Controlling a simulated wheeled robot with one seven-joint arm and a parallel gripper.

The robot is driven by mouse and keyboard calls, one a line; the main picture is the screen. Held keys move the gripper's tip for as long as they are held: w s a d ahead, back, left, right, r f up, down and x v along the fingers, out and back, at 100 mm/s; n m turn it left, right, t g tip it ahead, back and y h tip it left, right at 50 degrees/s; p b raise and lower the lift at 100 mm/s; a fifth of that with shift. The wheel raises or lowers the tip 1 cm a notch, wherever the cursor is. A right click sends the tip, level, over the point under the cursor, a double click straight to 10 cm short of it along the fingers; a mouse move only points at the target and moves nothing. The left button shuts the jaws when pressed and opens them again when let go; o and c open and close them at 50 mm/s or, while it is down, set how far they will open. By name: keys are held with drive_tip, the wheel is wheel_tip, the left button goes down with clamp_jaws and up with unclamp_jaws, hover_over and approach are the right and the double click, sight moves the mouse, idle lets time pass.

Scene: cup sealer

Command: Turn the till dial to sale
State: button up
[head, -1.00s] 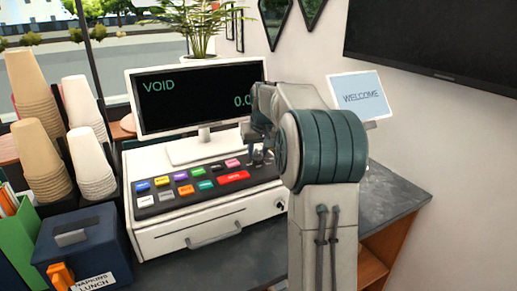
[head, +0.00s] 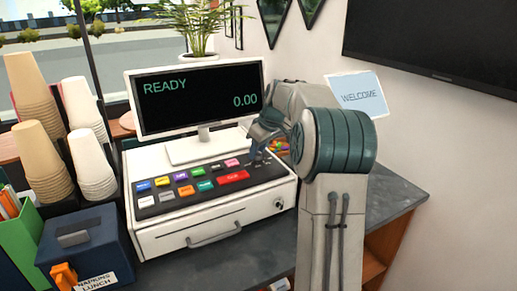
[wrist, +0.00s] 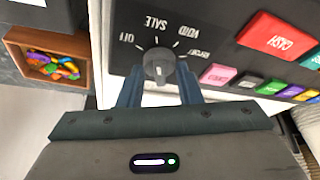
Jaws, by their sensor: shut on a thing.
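The till (head: 215,222) stands on the counter, and its screen (head: 200,95) reads READY and 0.00. The black till dial (wrist: 159,68) is in the upper middle of the wrist view, with OFF, SALE, VOID and REPORT printed around it. Its ridge points up, close to the SALE mark (wrist: 156,24). My gripper (wrist: 160,78) has one blue finger on each side of the dial and is shut on it. In the head view my gripper (head: 262,152) is at the right end of the key panel and largely hides the dial.
Coloured keys, including a red CASH key (wrist: 277,37), lie beside the dial. A box of colourful sweets (wrist: 50,65) is beyond the till's edge. Cup stacks (head: 92,163) and a blue napkin box (head: 85,247) stand at left. A WELCOME display (head: 358,95) is behind my arm.

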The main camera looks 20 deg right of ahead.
idle(0.4)
drive_tip(key=o, duration=1)
drive_tip(key=shift+c, duration=0.2)
drive_tip(key=shift+r, duration=0.1)
drive_tip(key=v, duration=1.3)
drive_tip(key=shift+s+d+r, duration=0.15)
drive_tip(key=shift+s+r, duration=0.1)
drive_tip(key=s+a+f+m+h, duration=0.1)
drive_tip(key=s+a+f, duration=0.2)
drive_tip(key=s+a, duration=0.35)
drive_tip(key=s+a+f+m, duration=0.1)
drive_tip(key=s+a+f, duration=0.2)
drive_tip(key=s+a, duration=0.35)
drive_tip(key=s+a+f+m, duration=0.1)
drive_tip(key=s+a+f, duration=0.2)
drive_tip(key=s+f, duration=0.3)
drive_tip(key=s+a+f+m+g, duration=0.1)
drive_tip(key=s+a+f, duration=0.3)
drive_tip(key=s, duration=0.6)
wheel_tip(320, 180, down, 2)
drive_tip(key=shift+s+a+f+m+h, duration=0.1)
drive_tip(key=shift+s+a+m+h, duration=0.2)
drive_tip(key=shift+s+m+h, duration=0.15)
